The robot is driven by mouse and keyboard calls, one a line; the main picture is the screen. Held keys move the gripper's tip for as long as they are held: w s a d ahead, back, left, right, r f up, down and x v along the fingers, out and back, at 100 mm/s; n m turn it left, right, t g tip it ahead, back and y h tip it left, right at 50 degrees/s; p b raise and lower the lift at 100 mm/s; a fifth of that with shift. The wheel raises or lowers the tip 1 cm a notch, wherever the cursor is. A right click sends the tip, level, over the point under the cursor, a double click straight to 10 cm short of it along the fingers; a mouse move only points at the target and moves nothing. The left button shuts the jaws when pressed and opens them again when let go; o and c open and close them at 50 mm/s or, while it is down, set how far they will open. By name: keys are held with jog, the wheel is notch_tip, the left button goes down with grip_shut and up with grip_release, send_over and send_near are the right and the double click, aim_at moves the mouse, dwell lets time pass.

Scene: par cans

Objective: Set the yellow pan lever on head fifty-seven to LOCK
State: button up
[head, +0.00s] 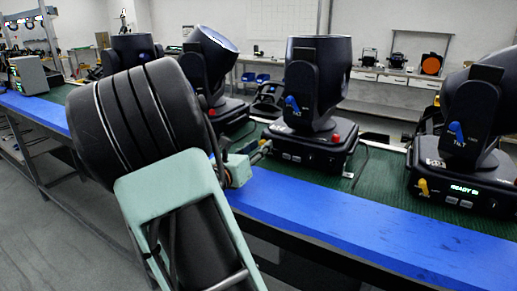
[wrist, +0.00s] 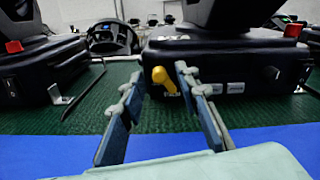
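In the wrist view a yellow lever (wrist: 163,78) sticks out of the front of a black fixture base (wrist: 250,65), its free end pointing down and to the right. My gripper (wrist: 158,76) is open, with one finger on each side of the lever; I cannot tell whether either touches it. In the head view my gripper (head: 250,158) is at the front left of the middle moving-head fixture (head: 316,80), over the blue table edge. A bit of yellow (head: 266,143) shows there, partly hidden. No head number or LOCK mark is readable.
A right-hand fixture (head: 478,110) has its own yellow lever (head: 423,187), a blue tilt lever (head: 456,131) and a lit display. The middle fixture also has a blue lever (head: 292,105). More fixtures stand to the left. The blue front strip (head: 350,220) is clear.

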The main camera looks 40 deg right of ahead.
grip_shut()
jog(key=shift+s+m+b, duration=0.1)
jog(key=shift+m+b, duration=0.25)
jog(key=shift+m, duration=0.05)
jog(key=m+b, duration=0.1)
jog(key=b, duration=0.1)
jog(key=s+m+b, duration=0.1)
jog(key=m+b, duration=0.3)
jog(key=shift+s+d+f, duration=0.1)
jog(key=shift+s+d, duration=0.05)
jog(key=shift+d, duration=0.2)
jog(key=m+b, duration=0.2)
jog(key=b, duration=0.1)
jog(key=s+m+b, duration=0.1)
jog(key=m+b, duration=0.2)
jog(key=shift+d, duration=0.2)
jog(key=shift+s+m+b, duration=0.15)
jog(key=shift+m+b, duration=0.35)
jog(key=shift+b, duration=0.55)
